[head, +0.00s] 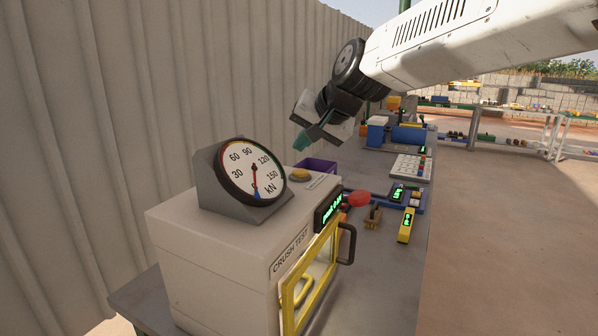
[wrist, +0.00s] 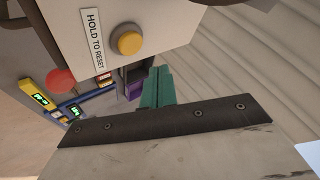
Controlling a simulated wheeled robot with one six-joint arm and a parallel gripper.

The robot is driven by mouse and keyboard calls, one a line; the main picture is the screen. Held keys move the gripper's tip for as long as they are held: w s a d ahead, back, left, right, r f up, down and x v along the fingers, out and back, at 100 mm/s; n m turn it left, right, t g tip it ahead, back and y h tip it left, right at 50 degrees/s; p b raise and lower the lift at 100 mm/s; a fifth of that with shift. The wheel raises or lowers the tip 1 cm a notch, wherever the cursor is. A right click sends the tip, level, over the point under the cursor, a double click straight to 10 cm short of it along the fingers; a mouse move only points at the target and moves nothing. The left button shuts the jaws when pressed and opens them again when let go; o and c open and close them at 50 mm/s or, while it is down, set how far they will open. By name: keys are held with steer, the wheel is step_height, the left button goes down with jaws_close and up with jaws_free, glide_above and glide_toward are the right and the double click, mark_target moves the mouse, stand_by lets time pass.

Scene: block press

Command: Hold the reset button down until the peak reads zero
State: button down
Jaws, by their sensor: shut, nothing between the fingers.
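The reset button is a round yellow button (head: 300,174) on top of the beige crush tester (head: 215,245). In the wrist view the button (wrist: 128,42) sits beside a "HOLD TO RESET" label (wrist: 94,40). The dial gauge (head: 251,171) in kN has a red pointer standing roughly upright and a blue mark near the bottom. A small green-lit display (head: 328,207) is on the tester's front edge; its digits are too small to read surely. My gripper (head: 302,141) is shut and empty, its green fingertips (wrist: 157,86) above the button and apart from it.
A yellow-framed door (head: 310,275) with a dark handle is on the tester's front. A purple bin (head: 316,165) stands just behind the tester. A red knob (head: 359,199), yellow meter (head: 406,225) and keypad (head: 410,167) lie along the bench. A corrugated wall rises at left.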

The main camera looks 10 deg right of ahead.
steer(key=shift+r, duration=1.05)
steer(key=s+d+f+n+g+h, duration=0.1)
steer(key=s+d+f, duration=0.4)
steer(key=s, duration=0.6)
steer(key=s+d+f+g+h, duration=0.2)
steer(key=s+d+f, duration=0.3)
steer(key=s, duration=0.7)
steer(key=s+d+f+n+g+h, duration=0.1)
steer(key=s+d+f+g, duration=0.2)
steer(key=s, duration=0.9)
steer(key=d+f, duration=0.3)
steer(key=d, duration=0.2)
steer(key=shift+s+n+g+h, duration=0.2)
steer(key=shift+n+g+h, duration=0.1)
steer(key=shift+h, duration=0.1)
steer(key=shift+d, duration=0.1)
